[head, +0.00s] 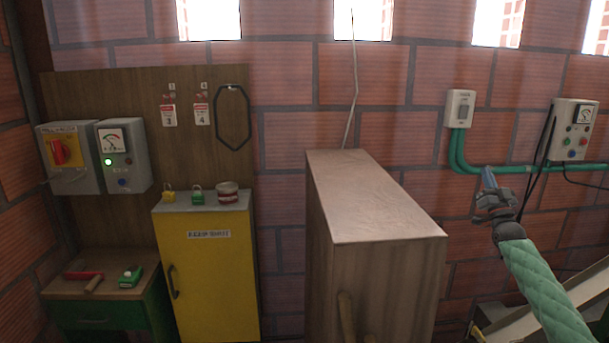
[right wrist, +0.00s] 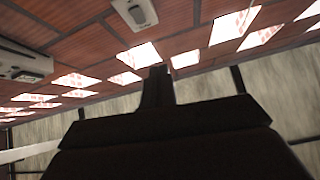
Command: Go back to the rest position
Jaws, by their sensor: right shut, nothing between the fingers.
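My right gripper (head: 489,178) is raised at the right of the head view, in front of the brick wall and green pipe. It is shut and empty, with its fingers pointing up. My right arm, in a green sleeve, comes in from the lower right. In the right wrist view the dark gripper (right wrist: 157,85) points up toward the window openings and the ceiling, and nothing is held in it. My left gripper does not show in the head view.
A tall wooden cabinet (head: 375,195) stands in the middle, left of my right gripper. A yellow cabinet (head: 208,270) with padlocks on top and a green bench (head: 95,312) stand at left. A switch box (head: 460,108) and meter box (head: 573,130) are on the wall.

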